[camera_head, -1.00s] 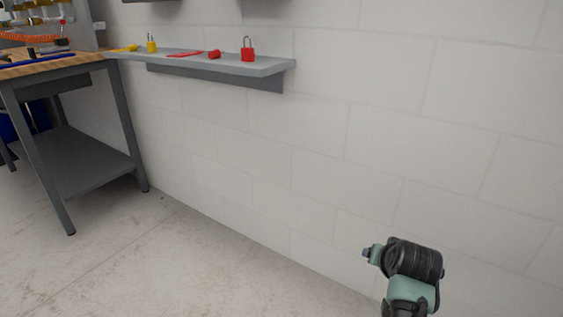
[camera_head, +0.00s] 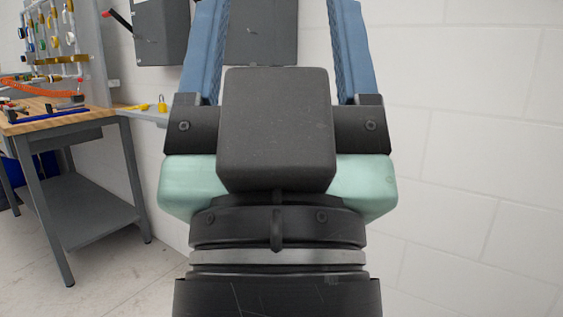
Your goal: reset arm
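My gripper (camera_head: 278,12) fills the middle of the view, close to the camera and pointing up. Its two blue fingers stand wide apart, and their tips are cut off by the top edge. I see nothing held between the visible parts of the fingers. The dark block, pale green housing and black wrist of my arm stand below them.
A workbench (camera_head: 60,123) with a wooden top and tools stands at the left. The wall shelf (camera_head: 148,115) with a yellow padlock (camera_head: 162,103) is mostly hidden behind my gripper. A grey box (camera_head: 162,30) with a red lever hangs above. The white wall at right is bare.

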